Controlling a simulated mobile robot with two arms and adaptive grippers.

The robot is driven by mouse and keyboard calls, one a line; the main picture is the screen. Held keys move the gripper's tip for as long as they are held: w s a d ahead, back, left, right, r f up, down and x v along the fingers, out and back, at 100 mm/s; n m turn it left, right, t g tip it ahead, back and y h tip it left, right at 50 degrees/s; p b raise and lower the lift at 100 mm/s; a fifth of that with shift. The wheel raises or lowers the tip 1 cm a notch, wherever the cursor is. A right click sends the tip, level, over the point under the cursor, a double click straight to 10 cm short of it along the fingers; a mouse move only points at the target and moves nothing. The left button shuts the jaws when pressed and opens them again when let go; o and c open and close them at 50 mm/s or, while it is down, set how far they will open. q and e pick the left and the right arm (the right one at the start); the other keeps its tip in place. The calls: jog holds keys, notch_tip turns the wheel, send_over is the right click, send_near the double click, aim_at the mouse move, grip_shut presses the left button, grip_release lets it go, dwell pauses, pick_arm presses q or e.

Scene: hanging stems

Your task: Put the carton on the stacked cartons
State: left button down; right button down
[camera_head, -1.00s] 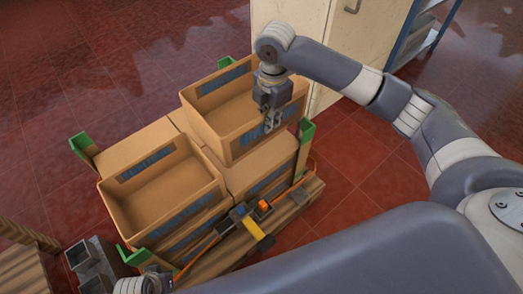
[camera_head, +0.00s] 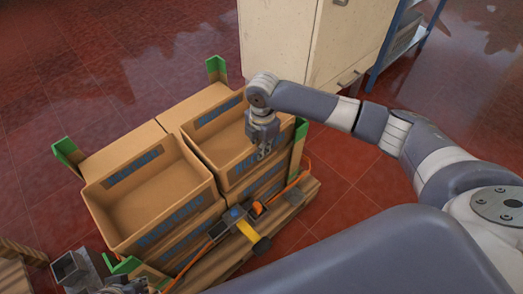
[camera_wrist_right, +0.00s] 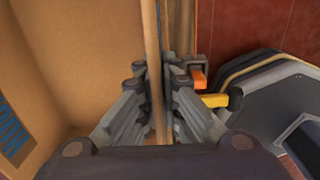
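The open brown carton (camera_head: 238,170) with blue lettering is at the right of the pallet stack, upright. It appears to rest on the stacked cartons (camera_head: 262,190), level with another open carton (camera_head: 150,195) to its left. My right gripper (camera_head: 264,150) is at the carton's front wall, pointing down. In the right wrist view, my right gripper (camera_wrist_right: 160,100) has one finger on each side of the thin carton wall (camera_wrist_right: 153,45) and looks shut on it.
Green corner posts (camera_head: 68,152) stand around the stack. The wooden pallet (camera_head: 302,192) carries an orange strap and a buckle with a yellow handle (camera_head: 256,238). A pale cabinet (camera_head: 295,45) stands close behind. Red floor is free to the right.

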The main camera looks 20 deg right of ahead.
pick_arm(q)
jog(key=shift+r, duration=0.1)
pick_arm(e)
jog(key=shift+w+f, duration=0.1)
jog(key=shift+f, duration=0.15)
jog(key=c, duration=1.8)
grip_release()
jog(key=shift+f, duration=0.1)
